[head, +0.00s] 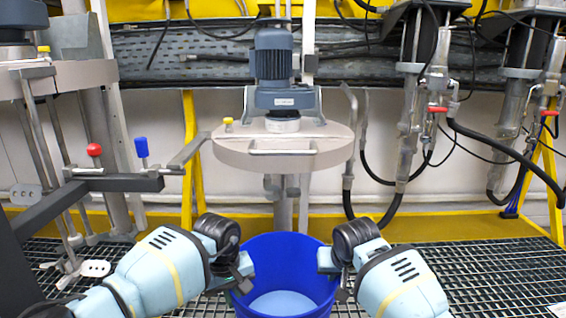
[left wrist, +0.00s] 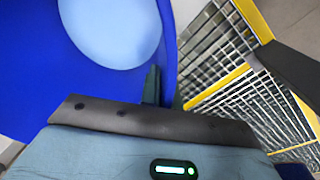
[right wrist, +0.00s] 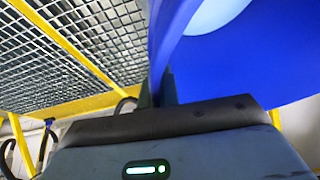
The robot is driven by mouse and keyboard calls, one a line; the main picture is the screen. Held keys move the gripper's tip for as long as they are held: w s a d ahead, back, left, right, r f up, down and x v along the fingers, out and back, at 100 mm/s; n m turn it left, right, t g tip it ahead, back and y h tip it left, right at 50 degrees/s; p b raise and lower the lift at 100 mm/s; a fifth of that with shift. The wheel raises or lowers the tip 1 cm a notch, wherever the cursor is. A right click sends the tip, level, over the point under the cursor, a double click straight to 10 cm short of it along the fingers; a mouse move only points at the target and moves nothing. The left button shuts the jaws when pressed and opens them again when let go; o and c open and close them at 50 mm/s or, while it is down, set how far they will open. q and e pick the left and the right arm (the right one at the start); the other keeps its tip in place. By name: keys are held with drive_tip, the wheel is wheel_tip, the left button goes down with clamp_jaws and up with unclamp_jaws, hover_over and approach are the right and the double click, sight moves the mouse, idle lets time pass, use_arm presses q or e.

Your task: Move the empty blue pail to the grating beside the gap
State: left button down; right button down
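The blue pail (head: 262,262) is at the bottom centre of the head view, upright, with a pale blue bottom and nothing visible in it. My left gripper (head: 241,279) is at its left rim, one finger inside the wall; the pail also fills the upper left of the left wrist view (left wrist: 40,60). My right gripper (head: 335,268) is at the right rim, and in the right wrist view its fingers close around the pail wall (right wrist: 245,65). Both look shut on the rim. The metal grating (head: 480,275) spreads to the right and left. The pail's base and the gap are hidden.
A mixer with a grey motor (head: 272,62) and round lid (head: 285,145) stands behind the pail. A dark bracket with red and blue knobs (head: 115,183) is at the left. Hoses and pipes (head: 410,150) hang at the right. Yellow edging (head: 400,228) borders the grating.

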use_arm(q)
drive_tip(key=shift+w+r, duration=0.2)
drive_tip(key=shift+w, duration=0.05)
use_arm(e)
drive_tip(key=shift+w+r, duration=0.3)
